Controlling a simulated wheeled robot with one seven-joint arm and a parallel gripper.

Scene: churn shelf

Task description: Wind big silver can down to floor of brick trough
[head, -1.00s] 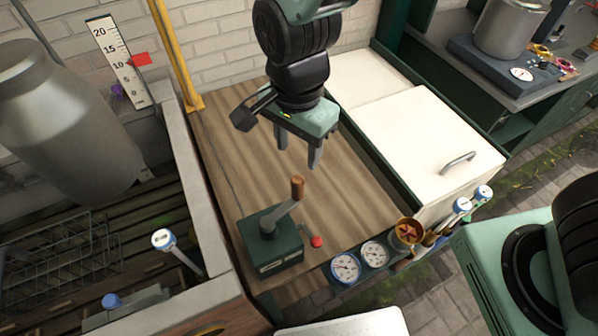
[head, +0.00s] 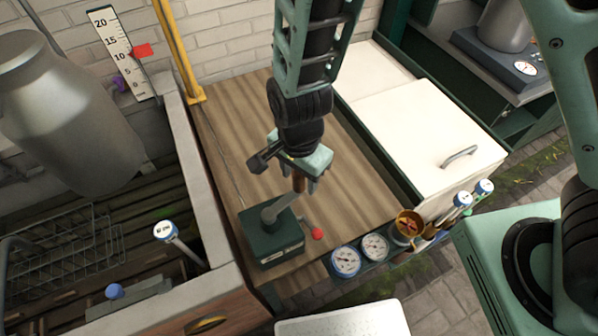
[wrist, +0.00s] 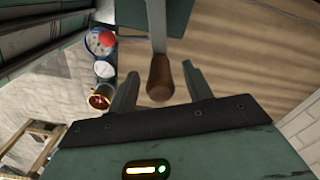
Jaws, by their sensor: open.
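The big silver can (head: 75,125) hangs at the left in the head view, above the trough (head: 189,170) with its grey rim. A ruler scale with a red pointer (head: 142,50) stands behind it. The green winch box (head: 272,236) sits on the wooden counter, with a crank arm and a wooden handle. My gripper (head: 307,185) is over the handle. In the wrist view the handle (wrist: 160,78) lies between my open fingers (wrist: 160,88), with a gap on either side. Whether the can's base touches anything is hard to tell.
A red-knobbed lever (head: 317,233) stands beside the winch box, near two dials (head: 346,261) on the counter's front edge. A yellow post (head: 178,55) rises by the trough. A white lidded chest (head: 425,130) is at the right. A wire rack (head: 65,250) lies in the trough.

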